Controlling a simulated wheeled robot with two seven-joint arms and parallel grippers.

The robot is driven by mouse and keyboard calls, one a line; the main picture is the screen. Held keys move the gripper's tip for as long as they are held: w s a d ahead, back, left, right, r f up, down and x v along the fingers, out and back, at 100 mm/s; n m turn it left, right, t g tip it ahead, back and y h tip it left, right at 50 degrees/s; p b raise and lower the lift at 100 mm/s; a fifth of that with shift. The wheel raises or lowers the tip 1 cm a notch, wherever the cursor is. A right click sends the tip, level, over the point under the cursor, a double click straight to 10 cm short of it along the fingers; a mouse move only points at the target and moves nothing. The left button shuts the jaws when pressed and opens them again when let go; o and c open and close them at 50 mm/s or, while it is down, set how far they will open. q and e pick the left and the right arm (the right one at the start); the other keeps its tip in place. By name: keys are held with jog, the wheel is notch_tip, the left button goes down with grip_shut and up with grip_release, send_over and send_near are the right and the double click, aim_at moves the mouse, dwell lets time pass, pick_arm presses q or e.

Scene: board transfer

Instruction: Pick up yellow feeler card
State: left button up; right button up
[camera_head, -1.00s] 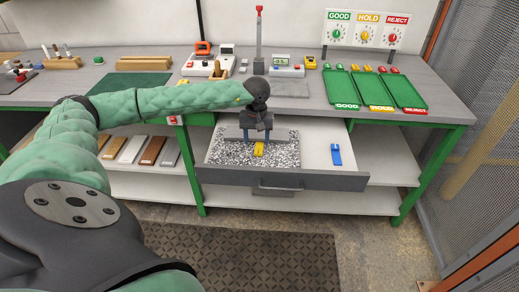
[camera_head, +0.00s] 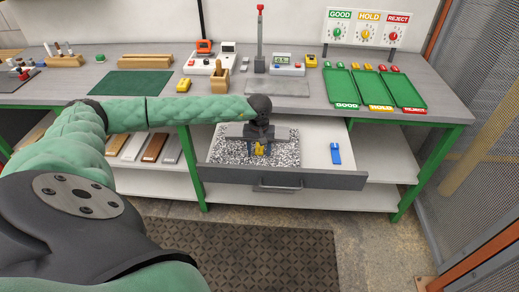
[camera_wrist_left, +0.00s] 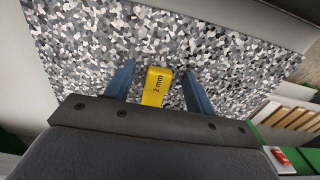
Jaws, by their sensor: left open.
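The yellow feeler card (camera_head: 260,149), marked "2 mm", lies on a grey speckled mat (camera_head: 228,150) in the open drawer. In the left wrist view the card (camera_wrist_left: 156,86) sits between the two blue fingers, with a gap on each side. My left gripper (camera_head: 259,156) is open and points down over the card. In the wrist view the left gripper (camera_wrist_left: 155,75) has its fingers apart and touches nothing that I can see. The card's near end is partly hidden by the gripper body. My right gripper is not in view.
A blue card (camera_head: 335,153) lies in the drawer's right part. The drawer front (camera_head: 300,178) rises on the near side. The bench above holds a wooden block (camera_head: 219,80), a red-topped stand (camera_head: 260,40) and green trays (camera_head: 374,88) at right.

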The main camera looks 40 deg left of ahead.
pick_arm(q)
jog(key=c, duration=1)
jog(key=shift+c, duration=0.2)
